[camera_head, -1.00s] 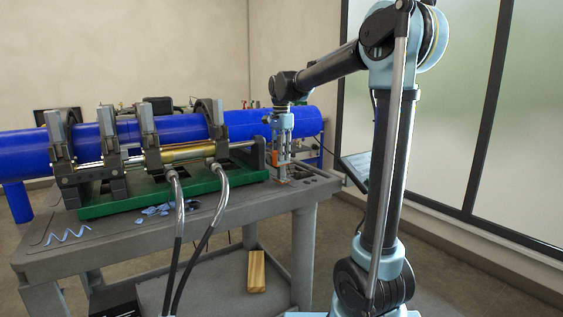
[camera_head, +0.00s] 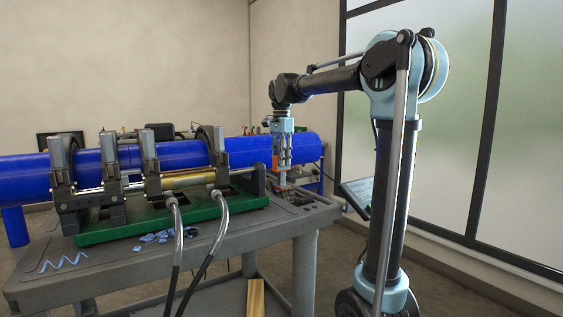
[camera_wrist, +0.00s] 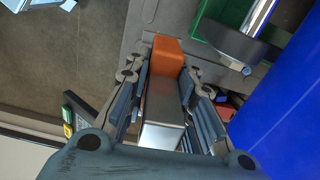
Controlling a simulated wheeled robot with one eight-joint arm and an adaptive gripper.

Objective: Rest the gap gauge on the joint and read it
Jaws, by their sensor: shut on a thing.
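My gripper (camera_head: 284,168) hangs over the right end of the cart, beside the blue pipe's right length. It is shut on the gap gauge (camera_wrist: 163,105), which has a bright metal body and an orange end (camera_wrist: 167,56) in the wrist view. Part of the gauge is hidden between the fingers. The blue pipe (camera_head: 188,153) lies across the clamps of the fusion machine. The joint itself cannot be made out clearly among the clamps; the gauge is well to the right of them.
The green machine base (camera_head: 110,228) stands on the grey cart top (camera_head: 120,262). Blue shavings (camera_head: 158,237) lie in front of it, and two hoses run off the front. A tray (camera_head: 310,197) sits under the gripper. A wooden block (camera_head: 255,298) lies below.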

